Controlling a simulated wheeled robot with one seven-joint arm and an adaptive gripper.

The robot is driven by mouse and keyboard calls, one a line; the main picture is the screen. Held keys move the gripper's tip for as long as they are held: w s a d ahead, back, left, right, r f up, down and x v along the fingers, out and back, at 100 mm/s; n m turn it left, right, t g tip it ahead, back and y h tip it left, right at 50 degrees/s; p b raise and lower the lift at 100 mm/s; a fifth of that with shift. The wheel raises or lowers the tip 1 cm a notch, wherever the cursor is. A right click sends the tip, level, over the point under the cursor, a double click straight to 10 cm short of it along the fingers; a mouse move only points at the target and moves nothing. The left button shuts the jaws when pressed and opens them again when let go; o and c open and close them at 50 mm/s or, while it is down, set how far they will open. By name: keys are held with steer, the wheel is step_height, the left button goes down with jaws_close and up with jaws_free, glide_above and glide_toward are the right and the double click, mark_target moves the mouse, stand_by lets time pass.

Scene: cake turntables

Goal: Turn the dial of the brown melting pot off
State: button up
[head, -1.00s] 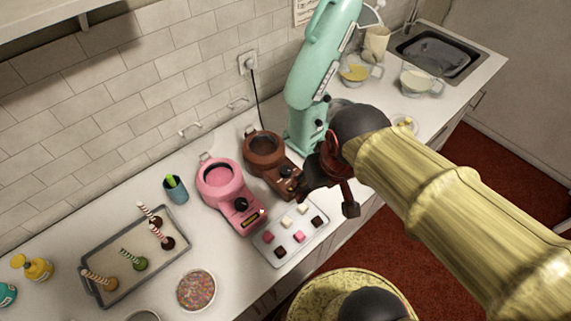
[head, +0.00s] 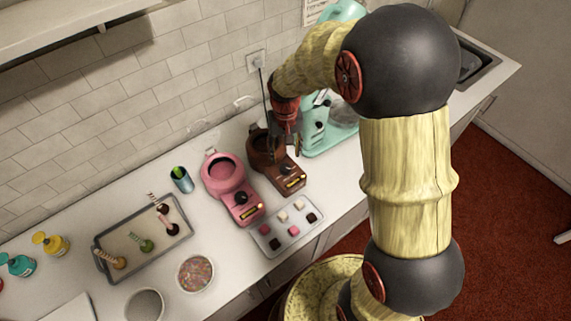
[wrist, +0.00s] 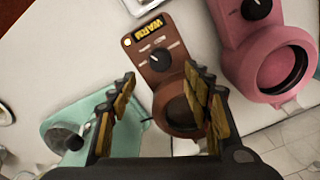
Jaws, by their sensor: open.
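The brown melting pot (head: 288,180) stands on the counter to the right of the pink melting pot. In the wrist view the brown melting pot (wrist: 165,75) shows its black dial (wrist: 160,60) beside a lit yellow label reading WARM. My gripper (wrist: 162,82) is open and empty above the pot, with one finger at each side of it in the picture. The dial lies beyond the fingertips, not between them. In the head view my gripper (head: 283,132) hangs over the back of the brown pot and hides part of its bowl.
The pink melting pot (head: 224,180) with its own dial stands close by on the left. A tray of small sweets (head: 269,243) lies in front, and the teal mixer (head: 322,140) stands behind on the right. A cake-pop tray (head: 112,278) is at the left.

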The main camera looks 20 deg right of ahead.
mark_target(285, 167)
step_height(285, 167, down, 8)
steer(key=shift+s+r+b, duration=0.1)
steer(key=shift+r+b, duration=0.05)
steer(key=shift+b, duration=0.2)
steer(key=c, duration=1.2)
